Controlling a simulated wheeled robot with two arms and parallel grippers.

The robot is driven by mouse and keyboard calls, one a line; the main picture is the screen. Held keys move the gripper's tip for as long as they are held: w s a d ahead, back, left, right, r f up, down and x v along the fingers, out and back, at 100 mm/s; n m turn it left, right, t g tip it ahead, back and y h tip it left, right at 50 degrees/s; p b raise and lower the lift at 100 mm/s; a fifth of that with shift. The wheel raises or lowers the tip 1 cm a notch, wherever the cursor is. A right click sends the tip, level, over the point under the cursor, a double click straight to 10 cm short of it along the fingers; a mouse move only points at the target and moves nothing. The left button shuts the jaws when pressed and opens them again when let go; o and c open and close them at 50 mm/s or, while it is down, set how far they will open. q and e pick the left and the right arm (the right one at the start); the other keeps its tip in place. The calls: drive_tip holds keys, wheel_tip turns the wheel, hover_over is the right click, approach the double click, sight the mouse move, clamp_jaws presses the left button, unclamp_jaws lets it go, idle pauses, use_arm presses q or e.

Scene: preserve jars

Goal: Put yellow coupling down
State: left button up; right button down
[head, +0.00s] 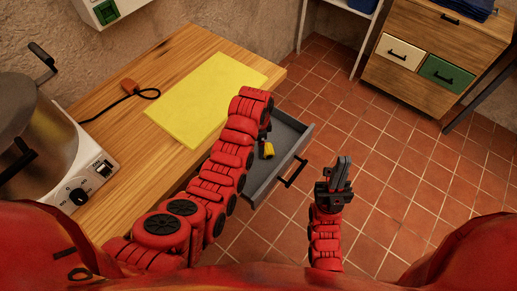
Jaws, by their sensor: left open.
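The yellow coupling (268,149) is a small yellow piece with a dark part beside it. It shows inside the open grey drawer (290,132), just beyond my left arm. My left gripper (265,134) points down at the drawer, right by the coupling. It is open, but the arm's end hides most of it, so I cannot tell whether it touches the coupling. My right gripper (341,172) is over the tiled floor, right of the drawer. Its dark fingers lie close together with nothing visible between them.
A wooden worktop (185,62) carries a yellow mat (205,98), an orange plug (129,86) with black cable, and a large metal pot (35,130) with a control panel. A wooden cabinet (437,38) stands at the back right. The floor between is clear.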

use_arm(q)
wheel_tip(320, 180, up, 7)
drive_tip(key=p, duration=0.2)
drive_tip(key=shift+f, duration=0.15)
idle(0.4)
